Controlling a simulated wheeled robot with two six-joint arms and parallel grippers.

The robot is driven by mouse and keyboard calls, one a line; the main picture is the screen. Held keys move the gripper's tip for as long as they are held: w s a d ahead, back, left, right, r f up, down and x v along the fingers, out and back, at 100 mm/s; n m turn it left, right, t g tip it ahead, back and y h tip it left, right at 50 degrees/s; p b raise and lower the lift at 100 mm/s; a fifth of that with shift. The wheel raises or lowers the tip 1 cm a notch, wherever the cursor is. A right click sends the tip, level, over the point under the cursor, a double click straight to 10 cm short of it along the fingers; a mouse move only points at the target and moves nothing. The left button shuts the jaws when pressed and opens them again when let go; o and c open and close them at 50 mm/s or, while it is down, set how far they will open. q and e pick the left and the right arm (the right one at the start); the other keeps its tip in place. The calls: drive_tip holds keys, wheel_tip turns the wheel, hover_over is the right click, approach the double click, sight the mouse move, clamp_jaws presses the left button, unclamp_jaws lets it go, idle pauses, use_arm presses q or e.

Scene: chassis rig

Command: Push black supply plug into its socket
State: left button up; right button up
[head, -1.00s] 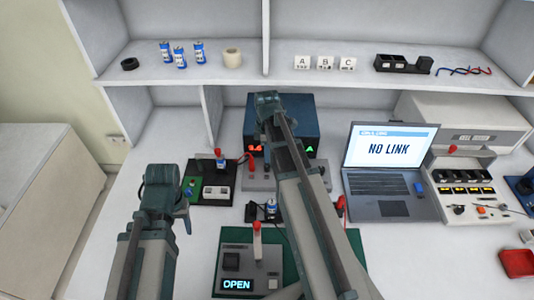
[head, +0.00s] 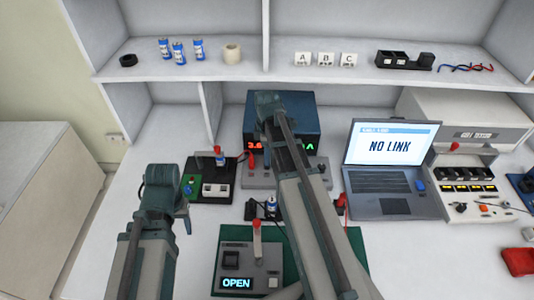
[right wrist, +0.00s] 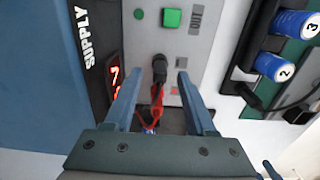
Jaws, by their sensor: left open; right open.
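The blue supply (head: 312,126) with red digits stands at the back middle of the bench, on a grey panel (head: 258,174). My right gripper (head: 268,112) is in front of the supply, and its arm hides part of the panel. In the right wrist view, my right gripper (right wrist: 157,82) is open, with a finger on each side of a black plug (right wrist: 159,64). The plug is at the grey panel (right wrist: 180,48), with a red cable below it. I cannot tell how deep it sits. My left gripper (head: 182,205) is open and empty at the front left.
A laptop (head: 390,190) reading NO LINK stands to the right. A green board (head: 228,262) with an OPEN display is in front. Blue cells (right wrist: 275,66) in a holder lie right of the panel in the wrist view. The bench at far left is clear.

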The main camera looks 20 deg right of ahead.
drive_tip(key=shift+r, duration=0.1)
wheel_tip(320, 180, up, 14)
drive_tip(key=p, duration=1.3)
drive_tip(key=shift+f+p, duration=0.2)
drive_tip(key=shift+p, duration=0.2)
drive_tip(key=shift+a, duration=0.1)
drive_tip(key=s+a+m, duration=0.4)
drive_tip(key=s+a, duration=0.3)
drive_tip(key=a, duration=0.4)
drive_tip(key=s+a+m+h, duration=0.1)
drive_tip(key=s+a+m, duration=0.4)
drive_tip(key=s+a, duration=0.3)
drive_tip(key=a, duration=0.3)
drive_tip(key=shift+s, duration=0.25)
